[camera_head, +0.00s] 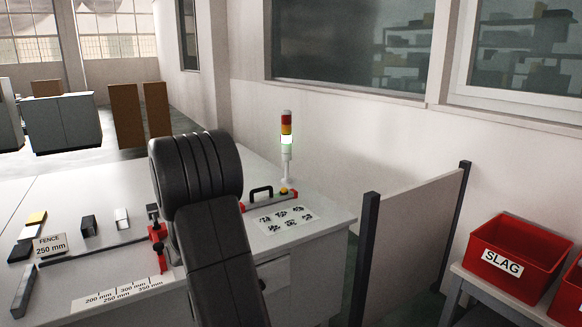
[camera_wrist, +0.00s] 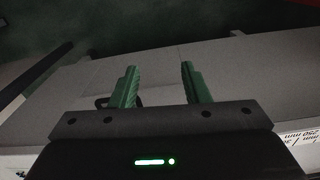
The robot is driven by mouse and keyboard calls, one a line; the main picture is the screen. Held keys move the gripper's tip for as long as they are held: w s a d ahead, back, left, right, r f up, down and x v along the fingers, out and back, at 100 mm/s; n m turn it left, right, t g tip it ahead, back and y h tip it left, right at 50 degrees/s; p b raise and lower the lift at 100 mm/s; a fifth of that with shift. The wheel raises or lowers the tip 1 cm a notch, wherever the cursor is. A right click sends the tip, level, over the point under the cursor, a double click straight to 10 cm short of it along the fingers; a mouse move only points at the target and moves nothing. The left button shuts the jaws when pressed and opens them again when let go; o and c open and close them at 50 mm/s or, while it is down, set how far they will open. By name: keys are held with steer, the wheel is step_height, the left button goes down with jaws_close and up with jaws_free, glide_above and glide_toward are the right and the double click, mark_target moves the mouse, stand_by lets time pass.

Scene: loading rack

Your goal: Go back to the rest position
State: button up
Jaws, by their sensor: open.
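My gripper (camera_wrist: 158,84) shows in the wrist view with its two green fingers apart. It is open and nothing is between the fingers. Behind the fingers lies a pale grey surface, with dark floor beyond it. In the head view my dark arm rises in front of the white workbench (camera_head: 110,215), and my gripper is not visible there.
A FENCE 250 mm sign (camera_head: 51,245), small blocks (camera_head: 88,226), a red clamp (camera_head: 158,235) and a signal tower (camera_head: 286,145) stand on the bench. A partition panel (camera_head: 415,240) stands at right, near a red SLAG bin (camera_head: 515,255).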

steer(key=w+d+f+m, duration=0.1)
steer(key=d+f, duration=0.5)
steer(key=f, duration=0.2)
steer(key=w+d+f+m, duration=0.1)
steer(key=d+f+m, duration=0.1)
steer(key=d+f, duration=0.4)
steer(key=shift+f, duration=1.35)
steer(key=shift+s, duration=0.1)
